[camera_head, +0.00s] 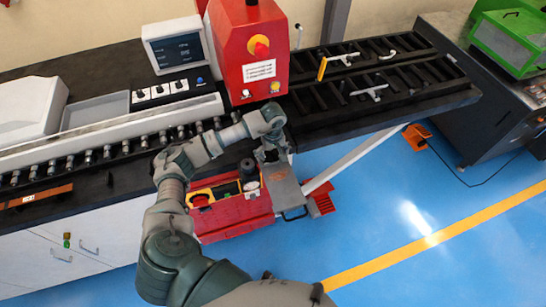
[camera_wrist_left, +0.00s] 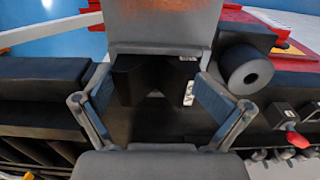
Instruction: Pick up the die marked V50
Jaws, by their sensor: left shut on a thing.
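The die (camera_wrist_left: 128,82) is a black block with a V-shaped notch, in the middle of the left wrist view. A small white label (camera_wrist_left: 189,92) shows at its right side; I cannot read its marking. My left gripper (camera_wrist_left: 155,84) has one finger on each side of the block and is shut on it. In the head view my left gripper (camera_head: 268,150) is at the front edge of the bench, below the red machine. The die is too dark and small to make out there. My right gripper is not in view.
The red machine (camera_head: 240,50) with a yellow and red button stands behind the gripper. A red unit (camera_head: 225,215) with a grey plate (camera_head: 283,188) is just in front. Slotted black racks (camera_head: 370,75) lie to the right. Blue floor (camera_head: 390,215) is free at lower right.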

